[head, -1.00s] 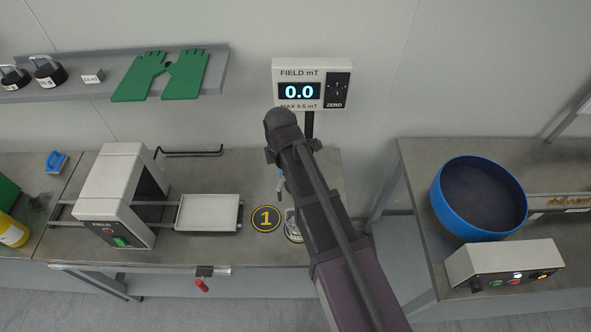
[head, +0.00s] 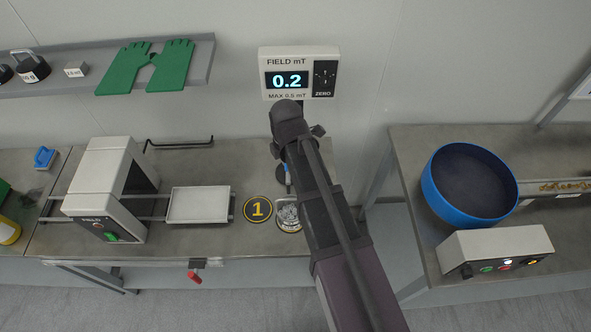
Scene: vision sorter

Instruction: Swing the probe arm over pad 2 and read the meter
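The meter (head: 299,74) on the back wall is labelled FIELD mT and MAX 0.5 mT; its lit display reads 0.2. A ZERO panel is on its right side. A round pad marked 1 (head: 258,208) lies on the bench. No pad marked 2 shows; my arm covers the bench right of pad 1. A small blue-and-silver part (head: 287,179) shows beside my arm, perhaps of the probe arm, which is otherwise hidden. My gripper (head: 296,143) is over the bench below the meter, seen from behind; its fingertips are hidden.
A small dish of metal bits (head: 288,216) sits right of pad 1. A white tray (head: 199,205) on rails leads from a box-shaped unit (head: 104,190) at left. A blue bowl (head: 433,190) and control box (head: 497,252) stand on the right bench.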

